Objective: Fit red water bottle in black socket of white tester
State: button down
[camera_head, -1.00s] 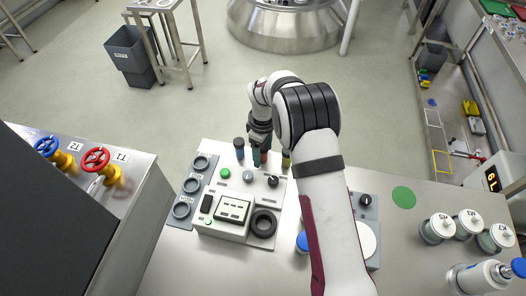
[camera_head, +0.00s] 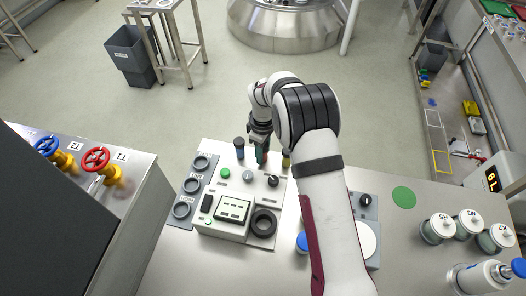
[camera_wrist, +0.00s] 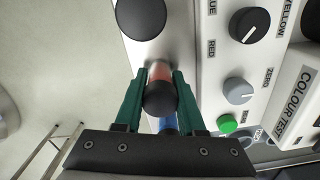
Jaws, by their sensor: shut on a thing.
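The red bottle (camera_wrist: 160,72) has a black cap and stands between the green fingers of my gripper (camera_wrist: 157,92) in the wrist view. My gripper is shut on it near the cap. In the head view my gripper (camera_head: 261,154) is at the tester's back edge, and its fingers mostly hide the red bottle. The white tester (camera_head: 210,228) lies in front, with knobs, a green button and a small screen. Its black socket (camera_head: 263,223) is a round ring at the front right, empty and apart from the bottle.
A blue bottle (camera_head: 239,149) stands left of my gripper, and a yellowish bottle (camera_head: 286,159) stands to the right. A grey rack with round holders (camera_head: 181,210) lies left of the tester.

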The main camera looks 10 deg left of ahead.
jog(key=r, duration=0.9)
jog(key=shift+s+r, duration=0.1)
jog(key=shift+s, duration=0.1)
jog(key=s+d+f+n, duration=0.1)
jog(key=s+d+n, duration=0.1)
jog(key=s, duration=0.8)
jog(key=s+d+f+n, duration=0.1)
jog(key=s+d, duration=0.2)
jog(key=s, duration=0.7)
jog(key=shift+w+a+f, duration=0.1)
jog(key=shift+f, duration=2.2)
